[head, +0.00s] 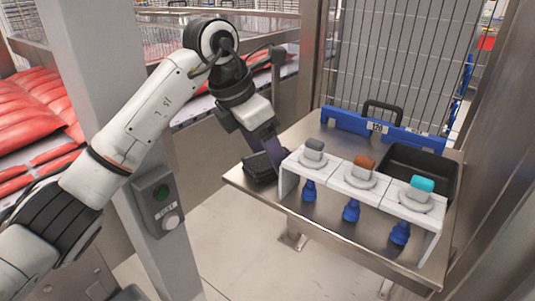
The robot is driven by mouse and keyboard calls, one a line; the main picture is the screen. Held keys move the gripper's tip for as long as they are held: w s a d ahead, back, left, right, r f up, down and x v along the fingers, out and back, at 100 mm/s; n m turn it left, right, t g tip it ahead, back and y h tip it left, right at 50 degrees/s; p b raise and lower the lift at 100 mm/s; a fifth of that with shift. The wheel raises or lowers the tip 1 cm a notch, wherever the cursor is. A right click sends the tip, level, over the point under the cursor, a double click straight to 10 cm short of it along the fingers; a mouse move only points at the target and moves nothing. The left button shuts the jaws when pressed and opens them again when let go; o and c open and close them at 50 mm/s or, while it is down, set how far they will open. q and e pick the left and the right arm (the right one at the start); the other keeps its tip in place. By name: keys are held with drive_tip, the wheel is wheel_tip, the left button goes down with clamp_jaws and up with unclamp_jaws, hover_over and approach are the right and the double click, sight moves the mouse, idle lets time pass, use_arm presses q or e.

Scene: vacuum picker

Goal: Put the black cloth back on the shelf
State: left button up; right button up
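A dark folded bundle, apparently the black cloth (258,168), lies at the left corner of the metal shelf (233,177). My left gripper (271,156) points down at the bundle's right side, at or very near it. Its fingers are dark and seen edge-on, so I cannot tell whether they are open or shut, or whether they touch the cloth. My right gripper is not in view.
A white rack (433,222) with several capped blue suction tools stands on the shelf, close to the right of my gripper. Behind are a blue bar (345,120) and a black tray (436,165). A grey post with a button box (158,205) stands left.

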use_arm(q)
drive_tip(key=p+v, duration=0.1)
drive_tip(key=v, duration=1.1)
drive_tip(key=shift+r, duration=0.2)
drive_tip(key=shift+d+f, duration=0.1)
